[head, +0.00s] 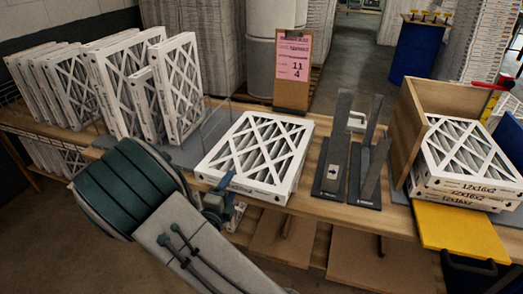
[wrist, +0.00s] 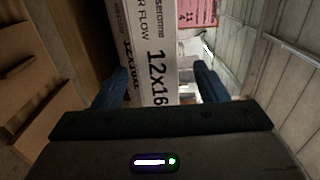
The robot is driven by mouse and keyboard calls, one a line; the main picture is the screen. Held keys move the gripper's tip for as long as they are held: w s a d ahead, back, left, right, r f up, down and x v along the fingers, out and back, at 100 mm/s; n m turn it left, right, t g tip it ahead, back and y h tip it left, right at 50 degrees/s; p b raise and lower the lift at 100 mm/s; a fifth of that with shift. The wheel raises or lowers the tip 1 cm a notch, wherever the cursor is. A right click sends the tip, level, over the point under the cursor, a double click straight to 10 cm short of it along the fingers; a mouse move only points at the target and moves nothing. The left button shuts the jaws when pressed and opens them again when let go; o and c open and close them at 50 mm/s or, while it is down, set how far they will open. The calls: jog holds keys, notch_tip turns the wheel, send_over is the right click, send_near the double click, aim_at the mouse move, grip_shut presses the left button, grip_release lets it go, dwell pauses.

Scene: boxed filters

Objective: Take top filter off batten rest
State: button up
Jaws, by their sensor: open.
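A white-framed pleated filter (head: 257,150) with a crossed lattice lies flat on the workbench in the middle of the head view. Whatever it rests on is mostly hidden beneath it, so I cannot tell the battens apart. My gripper (head: 222,192) is at the filter's near left edge, partly hidden by my arm. In the wrist view my gripper (wrist: 160,78) is open, with its two blue fingers on either side of the filter's printed edge (wrist: 150,45), marked 12x16. I see a gap beside the right finger; contact at the left finger is unclear.
Upright filters (head: 120,85) stand in a row at the left. Dark angled stands (head: 352,165) are right of the flat filter. A wooden box (head: 405,130) and a stack of filters (head: 468,165) are at the right, above a yellow panel (head: 460,228). A pink sign (head: 293,58) stands behind.

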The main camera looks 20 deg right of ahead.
aim_at(237, 174)
jog(key=shift+x, duration=3.4)
jog(key=shift+f, duration=0.1)
jog(key=c, duration=1.2)
